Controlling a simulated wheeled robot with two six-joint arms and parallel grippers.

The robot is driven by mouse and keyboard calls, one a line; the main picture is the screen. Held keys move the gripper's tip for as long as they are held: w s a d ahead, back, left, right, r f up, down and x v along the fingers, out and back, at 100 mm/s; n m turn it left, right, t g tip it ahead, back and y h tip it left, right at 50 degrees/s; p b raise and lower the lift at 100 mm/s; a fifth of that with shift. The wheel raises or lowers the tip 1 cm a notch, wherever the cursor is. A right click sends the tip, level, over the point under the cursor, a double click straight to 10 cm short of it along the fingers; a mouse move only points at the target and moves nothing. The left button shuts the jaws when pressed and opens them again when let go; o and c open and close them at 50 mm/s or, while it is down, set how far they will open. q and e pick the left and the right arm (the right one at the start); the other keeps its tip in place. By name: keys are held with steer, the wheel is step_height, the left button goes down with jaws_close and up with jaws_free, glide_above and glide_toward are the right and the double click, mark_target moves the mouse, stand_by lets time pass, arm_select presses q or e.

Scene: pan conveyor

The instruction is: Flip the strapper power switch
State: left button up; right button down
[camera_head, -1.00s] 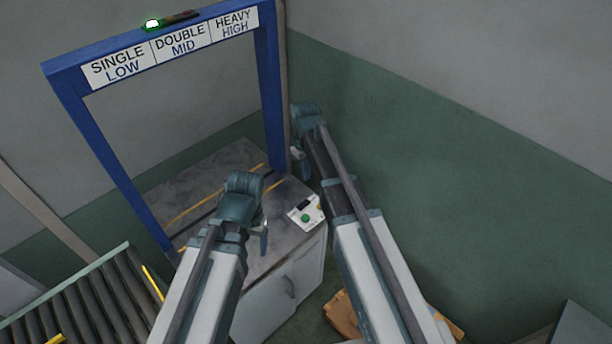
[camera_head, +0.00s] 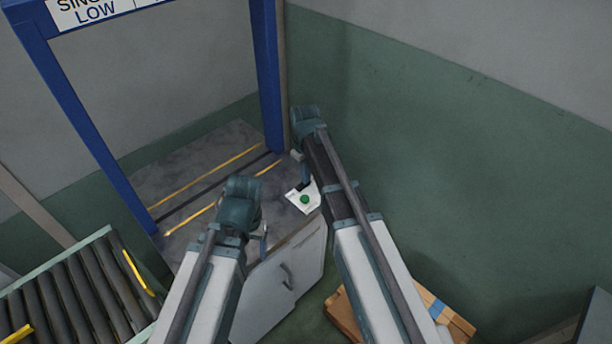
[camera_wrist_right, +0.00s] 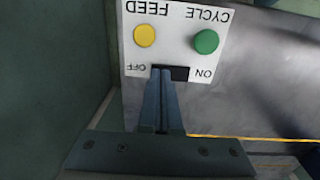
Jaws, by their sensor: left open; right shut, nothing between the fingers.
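The white control panel (camera_head: 295,200) sits on the strapper's grey table top. In the right wrist view the panel (camera_wrist_right: 172,14) appears upside down, with a yellow FEED button (camera_wrist_right: 145,35), a green CYCLE button (camera_wrist_right: 206,42) and a black power switch (camera_wrist_right: 181,74) between the OFF and ON labels. My right gripper (camera_wrist_right: 163,72) is shut and empty, its fingertips over the OFF-side part of the switch. I cannot tell whether they touch it. In the head view my right gripper (camera_head: 304,184) hides the switch. My left gripper (camera_head: 262,242) is open and empty above the table's front edge.
The blue strapper frame (camera_head: 268,80) rises behind the panel, close to my right arm. A roller conveyor (camera_head: 75,295) stands at the lower left. A cardboard box (camera_head: 345,315) lies on the floor beside the white cabinet (camera_head: 262,300). A green-grey wall stands at the right.

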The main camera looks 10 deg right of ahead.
stand_by(0.3)
arm_select(q)
steer(key=shift+f, duration=0.3)
arm_select(e)
steer(key=shift+f, duration=0.25)
arm_select(q)
steer(key=shift+r, duration=0.1)
arm_select(e)
steer(key=shift+r, duration=0.1)
steer(key=shift+s+a, duration=0.1)
arm_select(q)
steer(key=shift+r, duration=0.25)
arm_select(e)
steer(key=shift+s+a+r, duration=0.2)
steer(key=shift+s+a, duration=0.1)
steer(key=shift+a, duration=0.25)
arm_select(q)
steer(key=shift+r, duration=0.1)
arm_select(e)
steer(key=shift+r, duration=0.15)
